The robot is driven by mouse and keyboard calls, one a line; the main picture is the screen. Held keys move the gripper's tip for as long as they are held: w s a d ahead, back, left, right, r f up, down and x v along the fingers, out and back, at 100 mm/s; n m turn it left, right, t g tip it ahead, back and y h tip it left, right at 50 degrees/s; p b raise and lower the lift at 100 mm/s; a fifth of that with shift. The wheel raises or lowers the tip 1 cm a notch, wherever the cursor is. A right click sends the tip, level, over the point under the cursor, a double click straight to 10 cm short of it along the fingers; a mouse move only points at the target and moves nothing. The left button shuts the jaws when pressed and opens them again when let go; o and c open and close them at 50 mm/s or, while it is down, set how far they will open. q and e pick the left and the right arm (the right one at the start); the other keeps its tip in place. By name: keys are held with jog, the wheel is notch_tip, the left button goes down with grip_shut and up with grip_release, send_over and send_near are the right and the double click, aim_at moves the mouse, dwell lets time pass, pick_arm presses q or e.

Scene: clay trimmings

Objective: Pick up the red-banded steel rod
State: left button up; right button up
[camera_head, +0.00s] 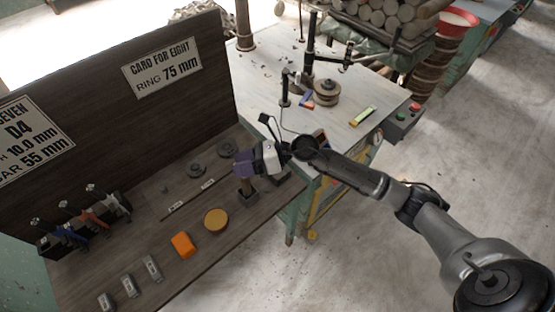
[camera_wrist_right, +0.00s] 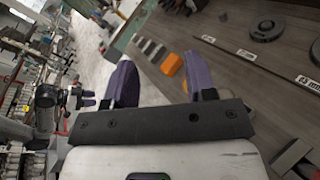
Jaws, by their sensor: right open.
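My right gripper (camera_head: 243,163) hangs above the back right part of the brown bench in the head view. In the right wrist view its two purple fingers (camera_wrist_right: 160,78) stand wide apart with nothing between them. I cannot make out a rod with a red band in either view. A rack (camera_head: 85,226) at the bench's left end holds several upright tools with blue, orange and dark parts, too small to tell apart.
On the brown bench (camera_head: 150,270) lie an orange block (camera_head: 182,245), a tan disc (camera_head: 216,219), dark discs (camera_head: 197,171) and several grey blocks (camera_head: 151,268). A signed back panel (camera_head: 100,120) rises behind. A light table (camera_head: 345,105) with a tool stand is at the right.

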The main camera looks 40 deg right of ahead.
jog(key=w+d+n+g+h+p, duration=0.2)
jog(key=d+n+g+h, duration=0.35)
jog(key=d+h, duration=0.85)
jog(key=shift+w+d+f+m+y, duration=0.25)
jog(key=shift+f+y, duration=0.45)
jog(key=shift+f, duration=1.2)
jog(key=shift+w+d+f+m+y, duration=0.1)
jog(key=shift+w+f+y, duration=0.4)
jog(key=shift+f, duration=1.4)
jog(key=shift+w+d+f+m+y, duration=0.1)
jog(key=shift+f+y, duration=0.8)
jog(key=shift+f, duration=1)
pick_arm(q)
jog(key=shift+d+r, duration=0.2)
jog(key=shift+r, duration=1.05)
pick_arm(e)
jog(key=shift+x, duration=0.75)
pick_arm(q)
jog(key=shift+a, duration=0.1)
pick_arm(e)
jog(key=shift+c, duration=0.3)
jog(key=c, duration=0.7)
grip_shut()
